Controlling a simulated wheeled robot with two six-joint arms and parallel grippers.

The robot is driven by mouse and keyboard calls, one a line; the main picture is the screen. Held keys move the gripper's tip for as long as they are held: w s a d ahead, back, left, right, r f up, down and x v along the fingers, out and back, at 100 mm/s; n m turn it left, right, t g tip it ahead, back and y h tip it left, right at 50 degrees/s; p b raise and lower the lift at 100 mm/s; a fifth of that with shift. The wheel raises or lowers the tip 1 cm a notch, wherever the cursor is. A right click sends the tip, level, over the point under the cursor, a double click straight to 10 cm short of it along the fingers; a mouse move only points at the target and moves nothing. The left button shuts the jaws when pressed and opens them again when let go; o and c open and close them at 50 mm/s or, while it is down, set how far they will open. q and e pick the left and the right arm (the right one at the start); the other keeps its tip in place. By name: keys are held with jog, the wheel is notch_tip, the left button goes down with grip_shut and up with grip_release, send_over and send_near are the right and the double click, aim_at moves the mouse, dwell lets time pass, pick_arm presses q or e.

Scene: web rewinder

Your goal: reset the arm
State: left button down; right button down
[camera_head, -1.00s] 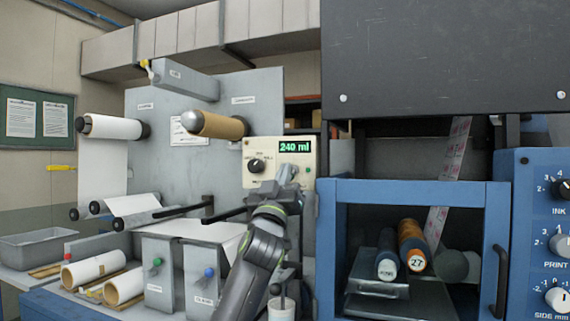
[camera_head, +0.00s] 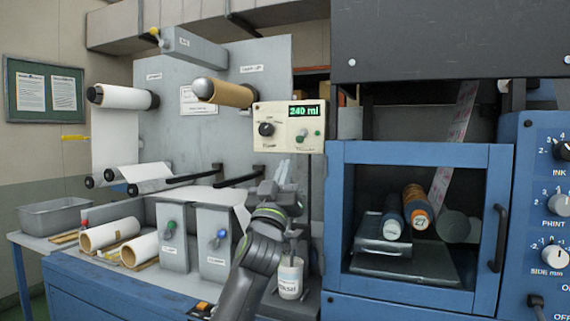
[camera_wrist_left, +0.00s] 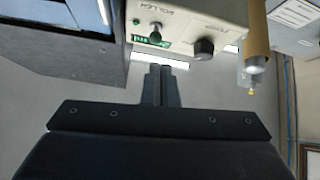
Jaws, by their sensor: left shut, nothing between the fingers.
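My left arm rises from the bottom of the head view. Its gripper (camera_head: 281,172) is shut and empty, just below the cream control box (camera_head: 289,127) with the green 240 ml display. In the left wrist view the closed fingers (camera_wrist_left: 160,84) point toward the same control box (camera_wrist_left: 190,25), which looks upside down there, and a gap shows between them and it. The right gripper is not in view.
A white roll (camera_head: 125,98) and a brown core (camera_head: 222,92) stick out from the grey panel. A labelled white cup (camera_head: 290,278) stands beside my left arm. A blue-framed cabinet (camera_head: 336,215) with ink bottles is to the right. A grey tray (camera_head: 52,215) sits at far left.

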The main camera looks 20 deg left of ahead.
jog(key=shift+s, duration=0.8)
